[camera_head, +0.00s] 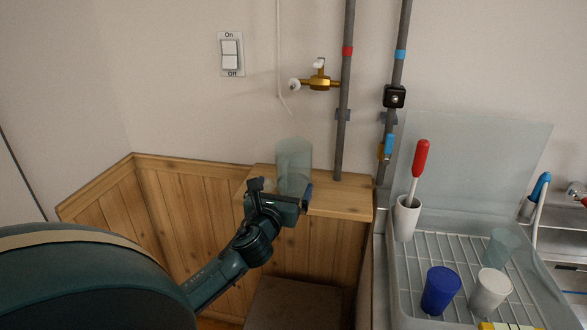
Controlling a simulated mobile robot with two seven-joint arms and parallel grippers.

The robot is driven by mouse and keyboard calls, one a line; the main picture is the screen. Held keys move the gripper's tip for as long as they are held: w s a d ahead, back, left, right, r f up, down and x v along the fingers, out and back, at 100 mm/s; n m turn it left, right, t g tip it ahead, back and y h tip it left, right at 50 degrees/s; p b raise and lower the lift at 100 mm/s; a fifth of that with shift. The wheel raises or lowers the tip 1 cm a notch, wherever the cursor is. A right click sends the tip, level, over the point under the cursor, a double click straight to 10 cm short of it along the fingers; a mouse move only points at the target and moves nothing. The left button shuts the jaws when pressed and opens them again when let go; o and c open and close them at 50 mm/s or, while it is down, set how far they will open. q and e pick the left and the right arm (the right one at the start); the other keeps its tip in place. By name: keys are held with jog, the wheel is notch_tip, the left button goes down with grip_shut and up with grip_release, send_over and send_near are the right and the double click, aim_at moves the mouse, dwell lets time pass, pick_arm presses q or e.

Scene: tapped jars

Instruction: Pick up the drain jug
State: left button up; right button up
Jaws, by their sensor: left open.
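The drain jug, a clear see-through jug (294,158), stands upright on a small wooden shelf (340,203) against the wall. My left gripper (281,188) is in front of the jug's lower part, with its fingers apart, one to the left and one to the right. It hides part of the jug's base. I cannot tell whether the fingers touch the jug. My right gripper is not in view.
Grey pipes (341,120) and a brass tap (318,82) are on the wall above the shelf. At right, a dish rack (408,285) holds a blue cup (441,291), a white cup (490,292) and a red-handled brush (420,160). Wood panelling (140,205) lines the wall at left.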

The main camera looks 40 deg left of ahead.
aim_at(289, 179)
pick_arm(q)
jog(key=x, duration=0.5)
jog(key=shift+f, duration=0.25)
jog(key=shift+c, duration=0.2)
jog(key=c, duration=1.1)
